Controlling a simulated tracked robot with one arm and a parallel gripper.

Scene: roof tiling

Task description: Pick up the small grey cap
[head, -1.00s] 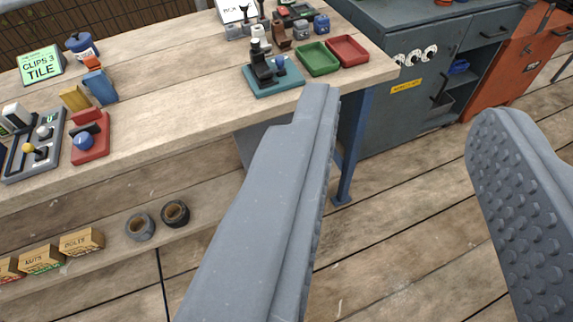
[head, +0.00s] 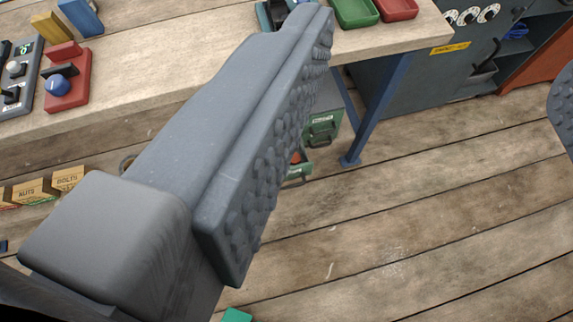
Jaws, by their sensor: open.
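I cannot pick out a small grey cap in this view. My gripper (head: 440,55) is open. Its large grey left finger, with a studded inner pad, spans the picture from bottom left to top centre and hides part of the bench. Only an edge of its right finger shows at the far right.
The wooden bench (head: 190,60) holds a green tray (head: 355,14), a red tray (head: 397,8), a red switch box (head: 68,92) and a grey control panel (head: 22,95). Small crates (head: 35,193) sit below. A grey cabinet (head: 480,75) stands right.

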